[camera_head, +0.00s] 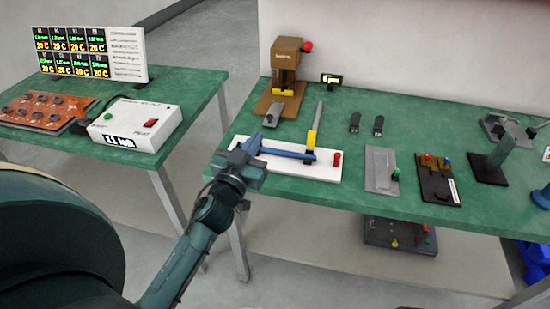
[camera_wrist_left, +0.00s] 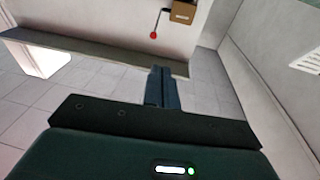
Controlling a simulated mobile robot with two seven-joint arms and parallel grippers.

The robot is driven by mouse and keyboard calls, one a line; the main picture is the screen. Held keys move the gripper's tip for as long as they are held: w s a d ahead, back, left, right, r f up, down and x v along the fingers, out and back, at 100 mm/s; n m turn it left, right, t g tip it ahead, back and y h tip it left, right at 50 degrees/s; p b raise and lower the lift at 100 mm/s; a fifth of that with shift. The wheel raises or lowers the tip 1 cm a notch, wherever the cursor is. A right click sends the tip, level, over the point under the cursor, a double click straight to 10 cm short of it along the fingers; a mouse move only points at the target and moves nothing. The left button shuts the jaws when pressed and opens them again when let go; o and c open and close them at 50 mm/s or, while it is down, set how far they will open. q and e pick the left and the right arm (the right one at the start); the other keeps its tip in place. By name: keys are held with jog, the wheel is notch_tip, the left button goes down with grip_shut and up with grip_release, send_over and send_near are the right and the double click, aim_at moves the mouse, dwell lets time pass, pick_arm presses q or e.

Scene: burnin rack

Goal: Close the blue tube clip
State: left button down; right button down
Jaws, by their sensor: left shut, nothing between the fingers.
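A blue bar (camera_head: 287,153) lies along a white base plate (camera_head: 325,171) on the green bench in the head view. A lever with a yellow grip (camera_head: 311,138) stands up by the bar's right end. I cannot tell for sure whether this bar is the blue tube clip. My left gripper (camera_head: 252,147) is at the bar's left end in the picture; whether it touches is unclear. Its fingers also show in the wrist view (camera_wrist_left: 158,75), shut and empty. The wrist view shows no clip. My right gripper is not in view.
A blue piece (camera_head: 541,196) is cut off at the right edge. A white box (camera_head: 135,119) sits on the left table.

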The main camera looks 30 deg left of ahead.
pick_arm(q)
jog(key=s+a+f+n+g+y, duration=0.2)
jog(key=a+f, duration=0.1)
jog(key=f, duration=0.1)
jog(key=x, duration=1)
jog(key=shift+w+r+p, duration=0.15)
jog(key=shift+r+p, duration=0.1)
jog(key=shift+p, duration=0.15)
jog(key=f, duration=0.1)
jog(key=s+f+b, duration=0.1)
jog(key=f, duration=0.1)
jog(key=shift+s+d, duration=0.15)
jog(key=shift+s, duration=0.05)
jog(key=shift+s+f, duration=0.15)
jog(key=shift+f, duration=0.15)
jog(key=shift+f+b, duration=0.2)
jog(key=shift+b, duration=0.1)
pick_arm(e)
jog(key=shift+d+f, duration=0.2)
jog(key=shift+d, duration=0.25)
